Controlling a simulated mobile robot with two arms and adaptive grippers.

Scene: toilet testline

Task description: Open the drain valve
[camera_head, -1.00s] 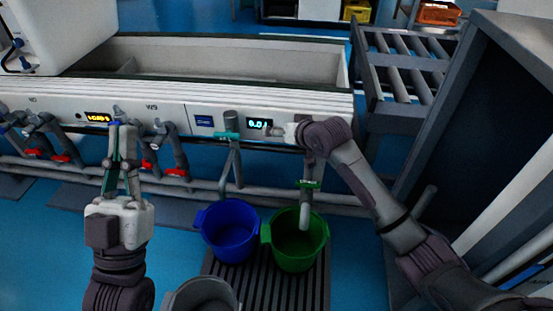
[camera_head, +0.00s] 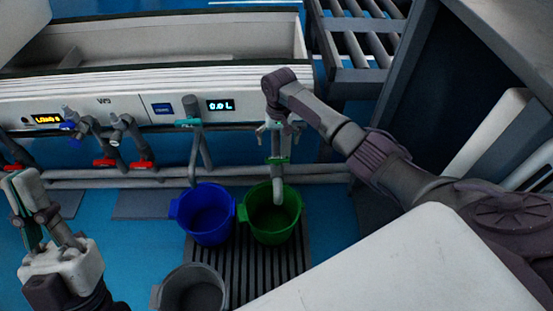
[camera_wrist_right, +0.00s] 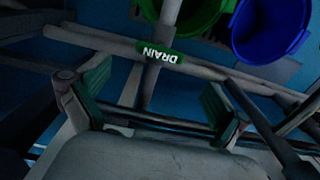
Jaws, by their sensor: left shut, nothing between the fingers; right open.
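The drain pipe (camera_head: 278,185) runs down into a green bucket (camera_head: 268,222). Its green label (camera_head: 278,161) reads DRAIN in the right wrist view (camera_wrist_right: 160,52). My right gripper (camera_head: 273,132) points down over the top of this pipe, below the front panel. In the right wrist view, its green-padded fingers (camera_wrist_right: 152,97) stand open, with the pipe showing in the gap ahead of them. I cannot tell whether they touch it. The valve handle is not clearly visible. My left gripper (camera_head: 27,190) is shut and empty at the far left.
A blue bucket (camera_head: 206,212) stands left of the green one on a slatted grate (camera_head: 248,277). A grey bucket (camera_head: 192,290) is in front. Red-handled valves (camera_head: 104,162) line the left. A display (camera_head: 219,105) reads 0.0L. A dark cabinet (camera_head: 428,100) stands at right.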

